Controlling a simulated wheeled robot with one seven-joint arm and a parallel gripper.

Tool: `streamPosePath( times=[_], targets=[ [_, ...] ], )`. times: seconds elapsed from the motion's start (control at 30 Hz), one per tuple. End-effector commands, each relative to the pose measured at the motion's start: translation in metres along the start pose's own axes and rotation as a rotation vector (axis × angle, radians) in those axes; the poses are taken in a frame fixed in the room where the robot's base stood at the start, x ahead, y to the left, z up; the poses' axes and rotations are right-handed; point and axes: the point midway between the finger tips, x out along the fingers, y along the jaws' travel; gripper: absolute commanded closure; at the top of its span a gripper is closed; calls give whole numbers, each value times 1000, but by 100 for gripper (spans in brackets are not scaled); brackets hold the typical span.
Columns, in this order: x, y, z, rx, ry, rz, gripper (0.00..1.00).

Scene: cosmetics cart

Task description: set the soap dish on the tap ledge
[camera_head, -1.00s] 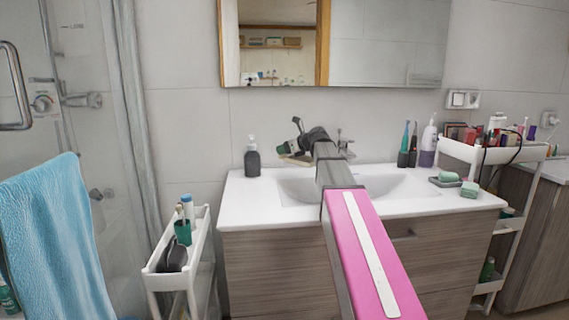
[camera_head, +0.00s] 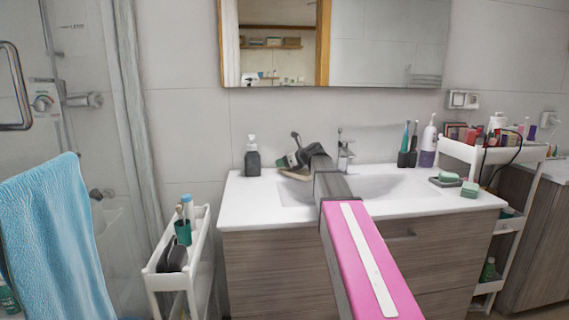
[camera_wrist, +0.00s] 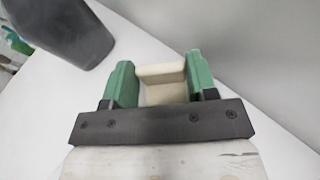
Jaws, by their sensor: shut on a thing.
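The soap dish (camera_head: 295,174) is a pale beige piece held at the underside of my gripper (camera_head: 287,164). In the wrist view the soap dish (camera_wrist: 162,82) sits between the two green fingers of my gripper (camera_wrist: 158,80), which are shut on it. The tap ledge (camera_head: 262,182) is the white strip at the back of the washbasin, running behind the bowl to the tap (camera_head: 344,152). The dish is low over its left part; I cannot tell whether it touches. My arm hides part of the bowl.
A dark grey soap dispenser (camera_head: 252,158) stands just left of my gripper; it fills the upper left of the wrist view (camera_wrist: 65,30). Brushes and a purple-white bottle (camera_head: 428,146) stand at the right.

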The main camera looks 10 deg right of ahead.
Motion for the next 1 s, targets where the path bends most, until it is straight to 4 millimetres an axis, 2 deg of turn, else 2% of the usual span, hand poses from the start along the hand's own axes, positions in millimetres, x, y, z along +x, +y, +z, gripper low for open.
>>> streamPosePath(
  times=[0.13, 0.17, 0.2, 0.57, 0.77, 1.0],
  targets=[
    [1, 0, -2, 1, 0, 0, 74],
    [1, 0, -2, 1, 0, 0, 44],
    [1, 0, -2, 1, 0, 0, 37],
    [-3, 0, 0, 0, 0, 0, 37],
    [-33, 2, 0, 0, -1, -1, 37],
    [-82, 1, 0, 1, -1, -1, 37]
  ],
)
